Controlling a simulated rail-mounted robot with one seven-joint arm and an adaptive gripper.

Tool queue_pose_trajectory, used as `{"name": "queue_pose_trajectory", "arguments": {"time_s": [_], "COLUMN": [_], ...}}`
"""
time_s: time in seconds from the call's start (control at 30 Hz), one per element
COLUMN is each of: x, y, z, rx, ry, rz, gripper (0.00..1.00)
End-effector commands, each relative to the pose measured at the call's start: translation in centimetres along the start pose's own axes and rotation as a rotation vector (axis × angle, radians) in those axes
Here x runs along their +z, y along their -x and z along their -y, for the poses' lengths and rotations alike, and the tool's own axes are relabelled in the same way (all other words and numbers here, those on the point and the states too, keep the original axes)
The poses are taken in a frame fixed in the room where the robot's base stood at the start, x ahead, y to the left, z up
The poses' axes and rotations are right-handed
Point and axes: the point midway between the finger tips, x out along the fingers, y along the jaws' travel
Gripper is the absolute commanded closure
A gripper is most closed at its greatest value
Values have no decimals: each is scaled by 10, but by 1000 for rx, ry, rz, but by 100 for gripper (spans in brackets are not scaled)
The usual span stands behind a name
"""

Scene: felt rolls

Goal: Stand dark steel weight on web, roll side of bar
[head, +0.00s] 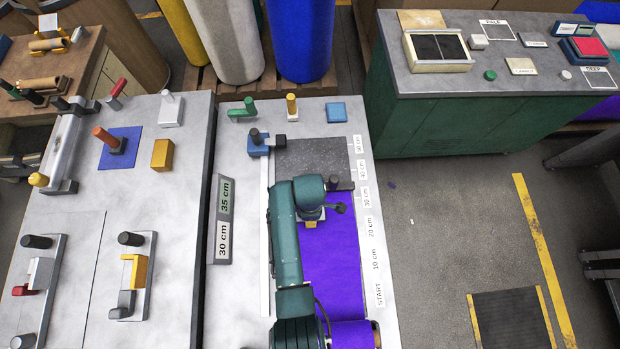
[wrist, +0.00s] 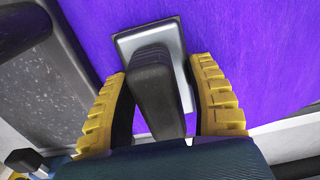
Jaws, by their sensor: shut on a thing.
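The purple web (head: 335,260) lies along the bench, up to a dark bar (head: 343,185) at its far end; its roll (head: 352,335) is at the near end. In the wrist view my gripper (wrist: 160,72) is shut on the dark handle of the steel weight (wrist: 153,95). The weight's paler, square base plate is over the purple web (wrist: 245,60), upright and close to it; I cannot tell whether it touches. In the head view my gripper (head: 311,222) is over the web on the roll side of the bar, and my arm hides most of the weight.
A speckled dark plate (head: 310,155) lies beyond the bar. A blue block with a black knob (head: 259,145), a green piece (head: 243,110), a yellow post (head: 292,106) and a blue square (head: 336,112) stand farther back. A length sign (head: 224,215) lies left.

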Motion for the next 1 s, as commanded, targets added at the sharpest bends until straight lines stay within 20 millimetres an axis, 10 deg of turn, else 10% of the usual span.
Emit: {"name": "queue_pose_trajectory", "arguments": {"time_s": [0.33, 0.37, 0.5, 1.0], "x": [0, 0, 0, 0], "y": [-4, -3, -4, 1], "z": [-2, -2, -1, 0], "rx": [3, 4, 3, 1], "ry": [0, 0, 0, 0], "rz": [0, 0, 0, 0], "gripper": [83, 37, 14, 14]}}
